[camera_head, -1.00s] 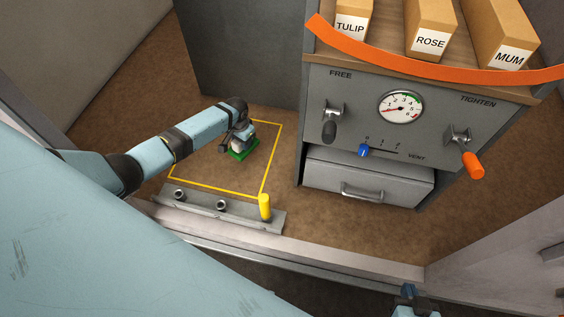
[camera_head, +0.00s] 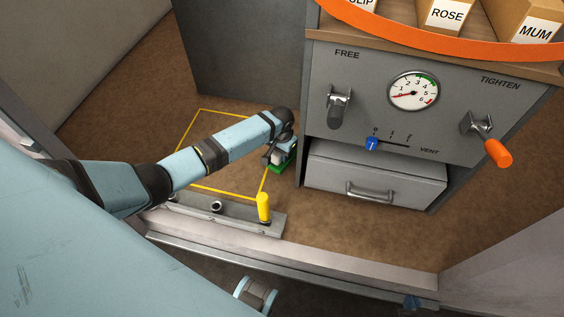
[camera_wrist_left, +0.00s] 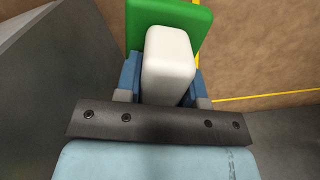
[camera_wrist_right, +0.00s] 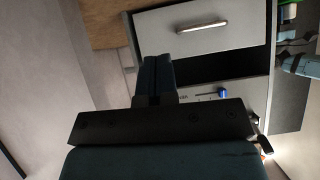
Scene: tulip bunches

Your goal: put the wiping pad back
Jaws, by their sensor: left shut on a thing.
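The wiping pad is a green block (camera_head: 279,168) with a white grip. My left gripper (camera_head: 277,150) is shut on the white grip (camera_wrist_left: 168,62), with one finger on each side. In the left wrist view the green pad (camera_wrist_left: 170,18) lies beyond the grip. In the head view the pad is at the right edge of the yellow floor outline, close to the cabinet's left side; whether it touches the floor cannot be told. My right gripper (camera_wrist_right: 156,72) has its fingers together and holds nothing visible.
The grey cabinet (camera_head: 345,70) stands to the right, with levers, a gauge, a blue vent slider (camera_head: 372,143) and a drawer (camera_head: 375,178). The yellow outline (camera_head: 190,137) marks mostly bare brown floor. A rail with a yellow peg (camera_head: 263,207) runs in front.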

